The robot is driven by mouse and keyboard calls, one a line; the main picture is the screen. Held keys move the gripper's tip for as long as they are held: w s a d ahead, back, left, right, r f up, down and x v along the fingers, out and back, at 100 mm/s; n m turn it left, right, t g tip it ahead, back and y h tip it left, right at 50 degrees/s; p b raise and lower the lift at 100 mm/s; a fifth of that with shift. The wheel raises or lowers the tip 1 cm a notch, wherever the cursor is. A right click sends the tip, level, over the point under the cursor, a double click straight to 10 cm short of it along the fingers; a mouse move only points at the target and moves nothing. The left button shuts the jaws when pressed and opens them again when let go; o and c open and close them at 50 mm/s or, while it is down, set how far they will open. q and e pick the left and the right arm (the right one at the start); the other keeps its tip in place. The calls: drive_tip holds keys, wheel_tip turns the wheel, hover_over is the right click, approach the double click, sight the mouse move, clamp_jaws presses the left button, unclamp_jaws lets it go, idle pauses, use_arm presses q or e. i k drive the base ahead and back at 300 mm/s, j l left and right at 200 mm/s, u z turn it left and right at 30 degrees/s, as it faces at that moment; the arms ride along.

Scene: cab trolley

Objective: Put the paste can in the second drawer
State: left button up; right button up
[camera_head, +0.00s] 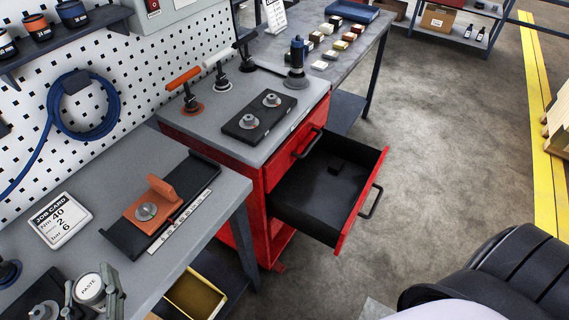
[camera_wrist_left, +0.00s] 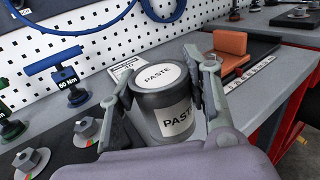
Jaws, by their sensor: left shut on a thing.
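The paste can (camera_head: 89,287) is a dark grey can with a white lid marked PASTE, at the bottom left of the head view. My left gripper (camera_head: 97,292) is shut around it. In the left wrist view the can (camera_wrist_left: 163,105) stands upright between the two fingers (camera_wrist_left: 165,85); whether its base touches the bench cannot be told. The red trolley (camera_head: 262,185) has an open drawer (camera_head: 310,185), pulled out to the right below a closed top drawer (camera_head: 303,150). My right gripper is not in view.
The grey workbench (camera_head: 140,270) carries a job card (camera_head: 60,220) and an orange block on a black tray (camera_head: 125,235) between can and trolley. Torque tools (camera_head: 185,90) and a black plate (camera_head: 259,118) stand on the trolley top. Floor right of the drawer is clear.

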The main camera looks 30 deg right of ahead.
sight(318, 155)
drive_tip(key=i+l+u, duration=0.15)
drive_tip(key=l, duration=0.5)
drive_tip(key=i+l+u, duration=0.15)
drive_tip(key=l, duration=0.55)
drive_tip(key=i+l+u, duration=0.15)
drive_tip(key=l, duration=0.55)
drive_tip(key=l+u, duration=0.15)
drive_tip(key=l, duration=0.55)
